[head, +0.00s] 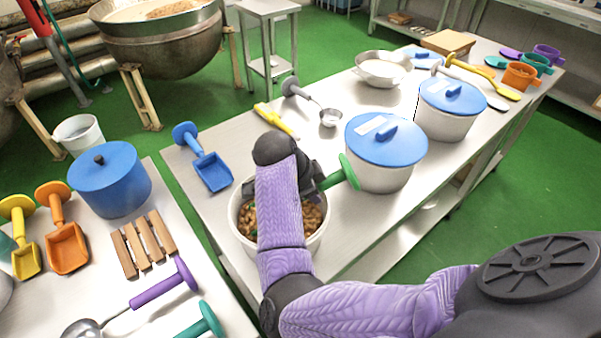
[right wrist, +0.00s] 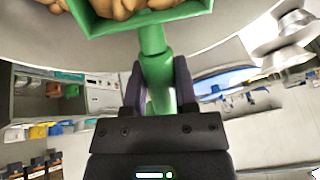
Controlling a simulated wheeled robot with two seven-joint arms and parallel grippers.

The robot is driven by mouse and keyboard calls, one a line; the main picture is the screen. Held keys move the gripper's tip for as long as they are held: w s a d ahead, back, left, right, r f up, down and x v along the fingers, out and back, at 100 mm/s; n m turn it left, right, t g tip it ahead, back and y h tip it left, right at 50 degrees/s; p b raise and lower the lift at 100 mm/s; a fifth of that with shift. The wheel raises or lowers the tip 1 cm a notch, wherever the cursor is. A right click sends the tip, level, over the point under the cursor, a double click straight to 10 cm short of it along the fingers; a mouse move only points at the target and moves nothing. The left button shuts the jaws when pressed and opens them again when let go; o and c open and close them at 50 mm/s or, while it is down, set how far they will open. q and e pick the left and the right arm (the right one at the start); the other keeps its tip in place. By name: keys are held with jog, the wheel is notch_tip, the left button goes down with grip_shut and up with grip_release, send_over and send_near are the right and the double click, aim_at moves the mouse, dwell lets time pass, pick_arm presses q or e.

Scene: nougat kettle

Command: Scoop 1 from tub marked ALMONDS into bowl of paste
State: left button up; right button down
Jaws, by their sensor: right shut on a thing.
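My right gripper (head: 318,181) is shut on the handle of a green scoop (head: 343,174) above an open white tub (head: 238,232). The tub holds brown almonds (head: 303,215); my arm hides part of it, and no marking on it is readable. In the right wrist view the green scoop (right wrist: 158,75) stands between the fingers, and its pan holds several brown nuts (right wrist: 125,8). A steel bowl (head: 383,80) with pale paste stands farther back on the table, apart from the gripper. My left gripper is not in view.
Two white tubs with blue lids (head: 385,140) (head: 452,97) stand right of the open tub. A measuring scoop (head: 330,117), a yellow tool (head: 275,120) and a blue scoop (head: 212,172) lie on the steel table. A blue pot (head: 110,185) stands on the left table.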

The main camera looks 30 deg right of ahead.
aim_at(329, 177)
jog(key=d+y+p, duration=0.1)
jog(key=p, duration=0.1)
jog(key=d+r+t+y+p, duration=0.1)
jog(key=p, duration=0.1)
jog(key=s+d+r+y+p, duration=0.1)
jog(key=p, duration=0.1)
jog(key=shift+s+r+t+y, duration=0.1)
jog(key=shift+r+t+y, duration=0.1)
jog(key=shift+t+y, duration=0.1)
jog(key=shift+y, duration=0.7)
jog(key=r+p, duration=0.2)
jog(key=d+r+p, duration=0.1)
jog(key=p, duration=0.2)
jog(key=r+p, duration=0.2)
jog(key=shift+s+d+r, duration=0.3)
jog(key=shift+d+r, duration=0.05)
jog(key=shift+d+r+t+p, duration=0.1)
jog(key=shift+r+t+p, duration=0.3)
jog(key=shift+p, duration=0.35)
jog(key=shift+r, duration=0.15)
